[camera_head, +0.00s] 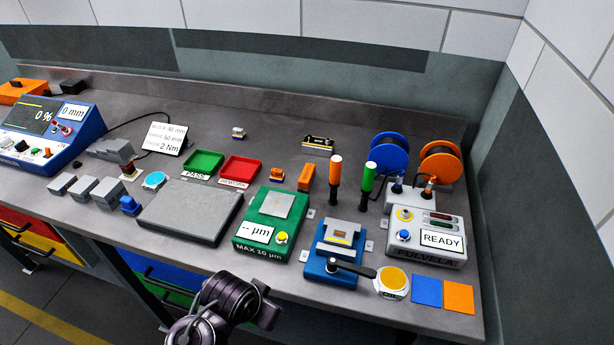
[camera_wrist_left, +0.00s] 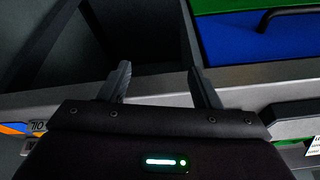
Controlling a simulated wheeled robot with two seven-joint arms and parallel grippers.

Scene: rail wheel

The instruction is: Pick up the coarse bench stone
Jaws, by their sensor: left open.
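I cannot tell for sure which object is the coarse bench stone. Several grey blocks (camera_head: 83,187) stand at the left front of the bench. An orange block (camera_head: 306,177) lies behind the green gauge box, with a smaller orange piece (camera_head: 277,174) beside it. My left gripper (camera_wrist_left: 158,80) is open and empty in the left wrist view, its two dark fingers apart near the bench's front, by the drawers. A dark arm part of mine shows at the bottom of the head view; no fingertips show there. My right gripper is not in view.
A grey plate (camera_head: 190,212), a green gauge box (camera_head: 272,220), a blue fixture (camera_head: 333,252) with a lever and a grey READY box (camera_head: 428,237) crowd the front. Green (camera_head: 204,162) and red trays (camera_head: 240,169) lie behind. The bench's back strip is mostly clear.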

